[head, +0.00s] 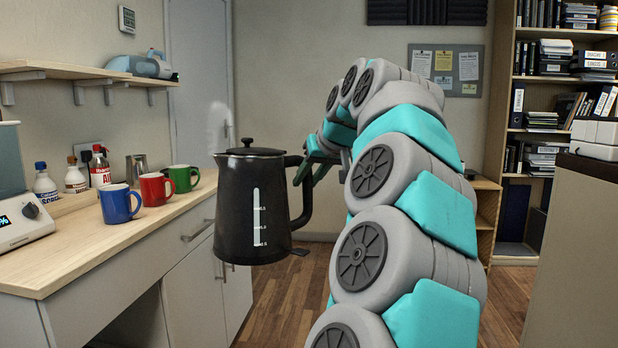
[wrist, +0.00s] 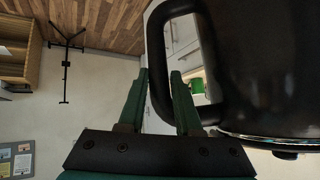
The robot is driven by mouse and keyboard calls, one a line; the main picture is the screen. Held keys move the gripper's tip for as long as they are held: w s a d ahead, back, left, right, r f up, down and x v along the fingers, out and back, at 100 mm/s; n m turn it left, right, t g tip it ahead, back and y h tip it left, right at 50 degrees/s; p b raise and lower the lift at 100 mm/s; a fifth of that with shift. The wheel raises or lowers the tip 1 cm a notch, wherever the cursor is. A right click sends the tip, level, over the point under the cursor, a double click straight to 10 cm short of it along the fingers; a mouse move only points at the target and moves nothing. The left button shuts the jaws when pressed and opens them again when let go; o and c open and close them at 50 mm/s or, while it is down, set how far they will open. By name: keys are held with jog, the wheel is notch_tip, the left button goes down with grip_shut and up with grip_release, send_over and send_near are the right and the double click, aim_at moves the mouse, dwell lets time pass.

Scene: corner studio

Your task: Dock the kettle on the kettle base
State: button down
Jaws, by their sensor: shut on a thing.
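The kettle (head: 240,205) is black with a white level scale, and my gripper (head: 312,172) holds it upright by its handle. It hangs in the air in front of the wooden counter, over the floor side, with faint steam near its spout. In the wrist view the kettle (wrist: 265,70) fills the right side, upside down in the picture, and the two green fingers of my gripper (wrist: 162,88) stand on either side of its handle (wrist: 157,60). I cannot make out the kettle base in either view.
The wooden counter (head: 100,245) is at left. Blue (head: 118,204), red (head: 154,189) and green (head: 182,179) mugs stand near its edge, with bottles (head: 74,177) behind and an appliance (head: 20,190) at far left. A shelf (head: 60,70) hangs above. A bookcase (head: 517,90) is at right.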

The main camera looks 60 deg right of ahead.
jog(key=shift+w+a+f, duration=0.15)
jog(key=shift+w+f, duration=0.05)
jog(key=shift+w, duration=0.15)
jog(key=shift+w+a+f, duration=0.25)
jog(key=shift+a+f, duration=0.1)
jog(key=shift+a, duration=0.2)
jog(key=w+a+f+n+y, duration=0.1)
jog(key=w+a+f+n, duration=0.1)
jog(key=w+a+f, duration=0.7)
jog(key=w+a+f+n+t+y, duration=0.1)
jog(key=w+a+f+n+y, duration=0.1)
jog(key=w+a+f, duration=0.7)
jog(key=w+a+f+n+y, duration=0.1)
jog(key=w+a+f, duration=0.8)
jog(key=a+f, duration=1.3)
jog(key=a, duration=0.6)
jog(key=shift+w+n+y, duration=0.3)
jog(key=shift+n, duration=0.1)
jog(key=shift+a+f, duration=0.1)
